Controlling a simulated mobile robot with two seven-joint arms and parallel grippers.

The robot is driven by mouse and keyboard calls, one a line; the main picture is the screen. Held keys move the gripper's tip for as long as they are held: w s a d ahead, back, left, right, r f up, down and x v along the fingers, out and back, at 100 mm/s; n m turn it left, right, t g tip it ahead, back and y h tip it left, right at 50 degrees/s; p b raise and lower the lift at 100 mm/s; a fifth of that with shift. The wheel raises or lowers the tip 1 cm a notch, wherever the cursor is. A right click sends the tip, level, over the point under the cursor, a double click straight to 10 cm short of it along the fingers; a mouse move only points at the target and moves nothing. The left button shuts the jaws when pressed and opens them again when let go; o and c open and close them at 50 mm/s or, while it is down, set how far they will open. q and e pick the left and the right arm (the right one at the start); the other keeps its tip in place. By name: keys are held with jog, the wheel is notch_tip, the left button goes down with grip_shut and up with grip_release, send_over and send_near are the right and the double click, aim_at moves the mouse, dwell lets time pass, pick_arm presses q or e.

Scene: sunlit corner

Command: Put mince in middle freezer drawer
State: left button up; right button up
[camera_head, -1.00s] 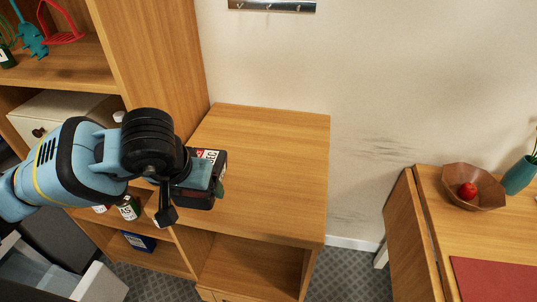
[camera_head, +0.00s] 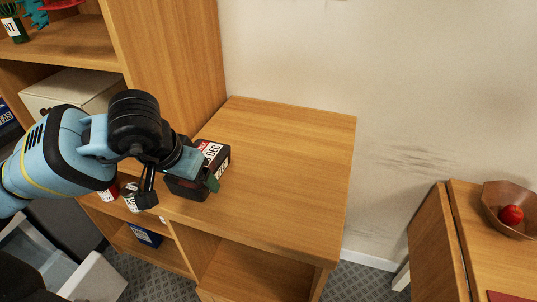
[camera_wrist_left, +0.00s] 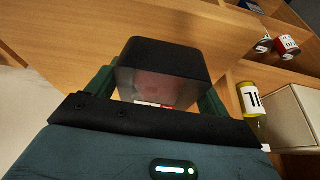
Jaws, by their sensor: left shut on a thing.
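The mince is a black tray pack (camera_head: 198,172) with a white and red label. My left gripper (camera_head: 190,177) is shut on it and holds it over the left part of the wooden counter top. The gap below it is hard to judge. In the left wrist view the pack's black tray (camera_wrist_left: 165,55) sits between both green fingers (camera_wrist_left: 158,92). An open pale drawer (camera_head: 38,258) with a translucent bin shows at the lower left, partly cut off. Whether it is the middle freezer drawer cannot be told. My right gripper is not in view.
The wooden counter (camera_head: 285,165) is clear on top. Cans (camera_head: 131,197) and a blue box (camera_head: 146,236) stand on shelves beside it. A tall shelf unit (camera_head: 170,60) rises behind. A table with a bowl (camera_head: 507,225) and red fruit stands right.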

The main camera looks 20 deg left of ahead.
pick_arm(q)
jog(key=shift+w+d+r, duration=0.1)
jog(key=shift+w+r, duration=0.05)
jog(key=shift+r, duration=0.05)
jog(key=w+d, duration=0.2)
jog(key=w, duration=0.2)
jog(key=w+d+f+p, duration=0.1)
jog(key=w, duration=0.3)
jog(key=w+d, duration=0.2)
jog(key=w, duration=0.3)
jog(key=shift+w+d+f, duration=0.1)
jog(key=shift+d+f, duration=0.05)
jog(key=shift+d, duration=0.15)
jog(key=shift+w+d, duration=0.15)
jog(key=shift+w, duration=0.25)
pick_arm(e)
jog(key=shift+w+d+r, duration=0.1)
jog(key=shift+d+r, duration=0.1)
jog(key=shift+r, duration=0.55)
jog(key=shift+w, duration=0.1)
